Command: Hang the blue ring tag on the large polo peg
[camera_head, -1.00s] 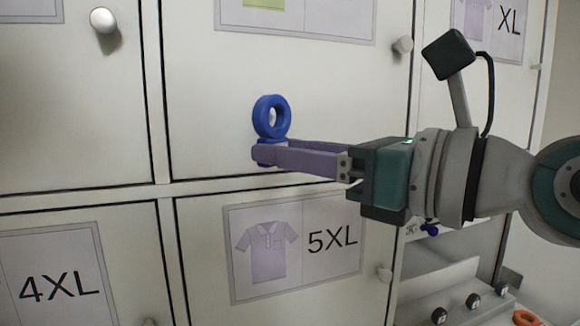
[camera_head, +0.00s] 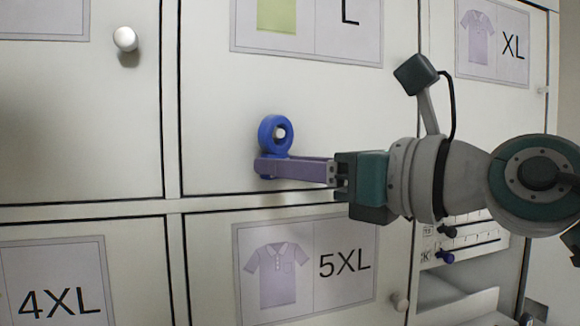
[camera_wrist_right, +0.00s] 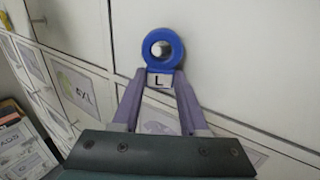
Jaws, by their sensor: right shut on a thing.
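The blue ring tag (camera_head: 267,143) stands upright with its ring above the fingertips of my right gripper (camera_head: 268,168). My right gripper is shut on the tag's lower tab. The tab shows a white "L" label in the right wrist view (camera_wrist_right: 160,80). A pale round peg (camera_head: 279,133) shows through the ring's hole in the head view, and also in the wrist view (camera_wrist_right: 161,49). I cannot tell whether the ring is around the peg or only in front of it. The sign above (camera_head: 308,28) carries an "L" and part of a green garment. My left gripper is not in view.
A 4XL sign (camera_head: 58,284) is at lower left, an XL sign (camera_head: 492,40) at upper right. Another knob (camera_head: 125,39) stands out at upper left. A shelf with small pegs is at lower right.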

